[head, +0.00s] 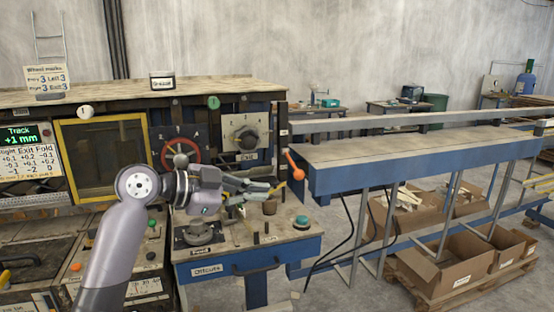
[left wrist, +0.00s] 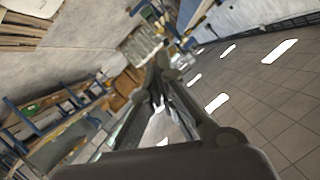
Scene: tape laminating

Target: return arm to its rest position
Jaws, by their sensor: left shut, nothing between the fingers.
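My left arm comes in from the lower left in the head view. Its gripper (head: 276,188) points right, in front of the laminating machine's right end and above the small blue-edged work table (head: 230,263). The gripper is shut with nothing held. In the left wrist view the fingers (left wrist: 160,75) meet at their tips, with nothing between them. My right gripper is in neither view.
The long blue outfeed table (head: 420,152) extends right. Cardboard boxes (head: 458,262) stand beneath it. Black cables hang between the tables.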

